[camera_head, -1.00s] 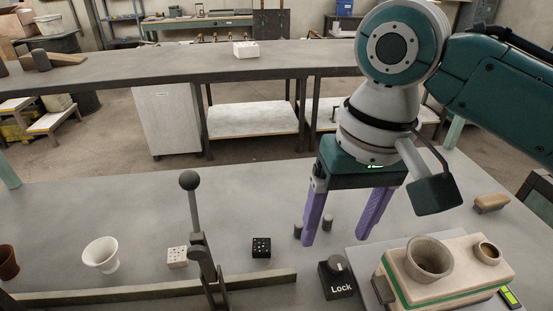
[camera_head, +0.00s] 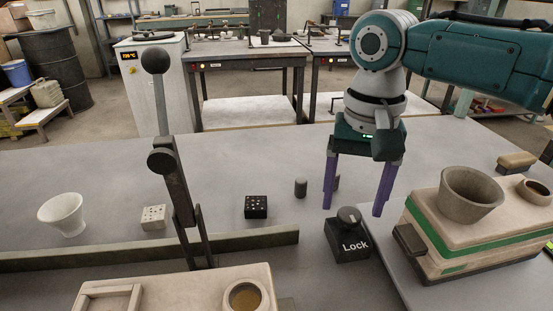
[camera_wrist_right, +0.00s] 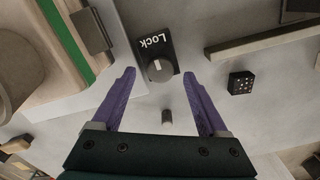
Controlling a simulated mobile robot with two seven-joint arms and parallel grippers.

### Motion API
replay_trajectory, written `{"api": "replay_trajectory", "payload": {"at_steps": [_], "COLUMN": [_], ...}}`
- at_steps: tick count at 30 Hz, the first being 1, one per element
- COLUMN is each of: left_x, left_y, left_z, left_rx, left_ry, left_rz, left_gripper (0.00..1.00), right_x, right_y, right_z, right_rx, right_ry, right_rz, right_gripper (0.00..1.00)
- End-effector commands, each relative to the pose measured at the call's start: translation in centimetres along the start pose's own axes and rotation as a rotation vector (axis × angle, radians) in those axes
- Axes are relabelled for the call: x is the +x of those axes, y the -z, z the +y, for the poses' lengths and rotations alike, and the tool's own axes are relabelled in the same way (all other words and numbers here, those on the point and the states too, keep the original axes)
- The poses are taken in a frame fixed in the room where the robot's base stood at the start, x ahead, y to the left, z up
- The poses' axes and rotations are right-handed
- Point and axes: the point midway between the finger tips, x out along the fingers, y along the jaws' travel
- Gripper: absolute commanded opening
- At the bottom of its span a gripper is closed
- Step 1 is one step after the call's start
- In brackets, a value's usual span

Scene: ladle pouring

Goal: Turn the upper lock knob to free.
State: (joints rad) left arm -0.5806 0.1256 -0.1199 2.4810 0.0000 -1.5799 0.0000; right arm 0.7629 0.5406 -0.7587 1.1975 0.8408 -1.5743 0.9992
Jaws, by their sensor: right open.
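A black box labelled "Lock" (camera_head: 346,245) stands on the grey table, with a dark round lock knob (camera_head: 349,215) on its top. In the right wrist view the knob (camera_wrist_right: 160,69) carries a pale pointer mark, and the box (camera_wrist_right: 152,44) lies just beyond the fingertips. My right gripper (camera_head: 354,211) is open and empty, its two purple fingers pointing down, above and behind the lock box. In the right wrist view the fingers (camera_wrist_right: 159,72) are spread on either side of the knob, apart from it. Only one lock knob shows. My left gripper is not in view.
A beige mould box with a green stripe (camera_head: 470,247) and a grey cup (camera_head: 469,194) stands right of the lock. A lever (camera_head: 172,180) rises at left.

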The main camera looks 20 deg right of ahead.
Motion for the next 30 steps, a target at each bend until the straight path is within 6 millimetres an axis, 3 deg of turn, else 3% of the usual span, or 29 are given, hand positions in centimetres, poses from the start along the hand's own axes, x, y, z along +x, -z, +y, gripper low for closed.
{"api": "replay_trajectory", "payload": {"at_steps": [4, 14, 30], "left_x": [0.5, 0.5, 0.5], "left_y": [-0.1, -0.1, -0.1], "left_z": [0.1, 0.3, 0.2], "left_rx": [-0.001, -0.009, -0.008], "left_ry": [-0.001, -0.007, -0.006], "left_rz": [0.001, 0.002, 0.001], "left_gripper": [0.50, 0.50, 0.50], "right_x": [1.7, 2.0, 2.0], "right_y": [0.0, 0.0, 0.0], "right_z": [0.0, 0.0, 0.0], "right_rx": [0.000, -0.001, -0.001], "right_ry": [-0.001, 0.000, 0.000], "right_rz": [0.000, 0.001, 0.001], "right_gripper": [0.77, 0.77, 0.16]}}
